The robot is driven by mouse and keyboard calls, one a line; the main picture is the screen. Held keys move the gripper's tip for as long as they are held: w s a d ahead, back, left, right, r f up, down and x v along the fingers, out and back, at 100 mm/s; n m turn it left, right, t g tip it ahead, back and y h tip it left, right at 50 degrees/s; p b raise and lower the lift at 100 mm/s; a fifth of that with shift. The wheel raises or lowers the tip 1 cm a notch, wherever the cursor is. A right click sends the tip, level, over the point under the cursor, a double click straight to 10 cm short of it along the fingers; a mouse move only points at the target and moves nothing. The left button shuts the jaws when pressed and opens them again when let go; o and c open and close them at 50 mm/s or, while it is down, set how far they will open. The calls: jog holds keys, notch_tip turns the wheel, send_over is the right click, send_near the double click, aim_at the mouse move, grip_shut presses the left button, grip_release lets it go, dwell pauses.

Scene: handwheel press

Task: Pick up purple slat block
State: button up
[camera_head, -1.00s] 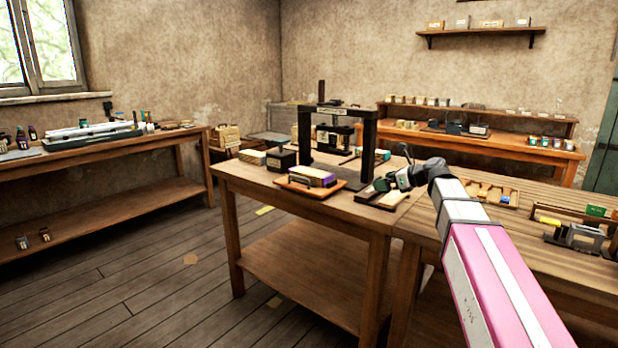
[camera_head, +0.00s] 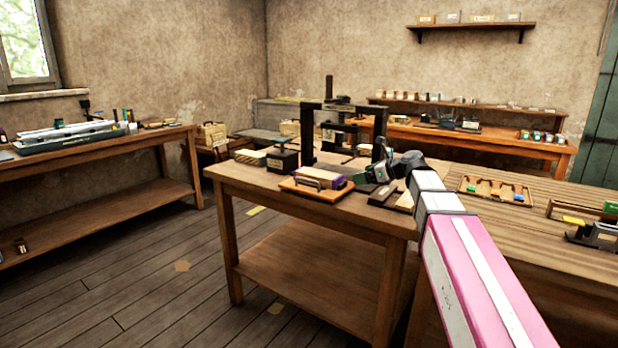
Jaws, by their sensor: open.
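The purple slat block (camera_head: 333,182) lies on a wooden tray (camera_head: 306,191) near the front of the middle table. My gripper (camera_head: 364,178) is at the end of my pink and white arm, just right of the tray, and looks empty. Its jaws are open, though the fingertips are small and dark in this view. I cannot tell the exact gap between the fingers and the purple block.
The dark press frame (camera_head: 379,135) stands behind the tray. A dark block (camera_head: 282,160) and a pale stack (camera_head: 250,157) are to the left. A parts tray (camera_head: 495,190) sits on the right-hand table (camera_head: 470,235).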

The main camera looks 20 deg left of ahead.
aim_at(339, 178)
jog(key=x, duration=1.1)
jog(key=shift+w+a+r, duration=0.1)
jog(key=shift+w+a, duration=0.05)
jog(key=shift+w, duration=0.15)
jog(key=c, duration=1.1)
